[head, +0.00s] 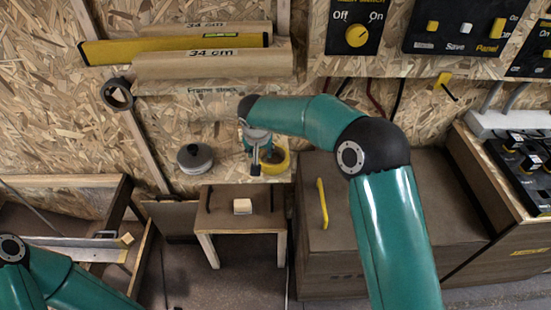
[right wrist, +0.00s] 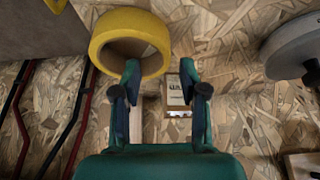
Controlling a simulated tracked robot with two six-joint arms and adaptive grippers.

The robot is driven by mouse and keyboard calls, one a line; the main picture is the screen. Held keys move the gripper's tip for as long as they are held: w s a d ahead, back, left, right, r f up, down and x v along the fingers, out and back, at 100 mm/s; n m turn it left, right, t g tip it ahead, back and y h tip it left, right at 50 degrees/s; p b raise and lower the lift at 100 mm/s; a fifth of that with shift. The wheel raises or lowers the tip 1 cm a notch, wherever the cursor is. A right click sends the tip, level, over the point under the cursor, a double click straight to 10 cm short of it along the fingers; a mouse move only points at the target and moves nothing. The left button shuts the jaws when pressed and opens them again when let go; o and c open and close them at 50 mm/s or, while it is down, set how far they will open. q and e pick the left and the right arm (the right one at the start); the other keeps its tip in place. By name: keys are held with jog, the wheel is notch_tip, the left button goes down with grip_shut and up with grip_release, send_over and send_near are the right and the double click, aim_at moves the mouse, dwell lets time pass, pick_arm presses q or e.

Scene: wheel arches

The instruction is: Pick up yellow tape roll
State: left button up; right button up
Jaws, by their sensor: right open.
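The yellow tape roll (head: 284,161) hangs against or near the chipboard wall in the head view, partly hidden behind my right gripper. In the right wrist view the tape roll (right wrist: 127,20) shows as a thick yellow ring at the upper left. My right gripper (head: 255,167) is open and empty. In the right wrist view its fingertips (right wrist: 160,72) are apart; the left one overlaps the roll's lower edge in the picture. I cannot tell whether it touches. My left gripper is not in view; only my left arm shows at the lower left.
A grey round roll (head: 195,158) is left of the yellow one and also shows in the right wrist view (right wrist: 294,43). Below is a small table (head: 240,222) with a pale block (head: 242,206). A brown cabinet (head: 400,215) with a yellow handle stands at right.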

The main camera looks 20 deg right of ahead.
jog(key=x, duration=0.4)
jog(key=shift+w+a+f, duration=0.2)
jog(key=shift+f, duration=0.1)
grip_shut()
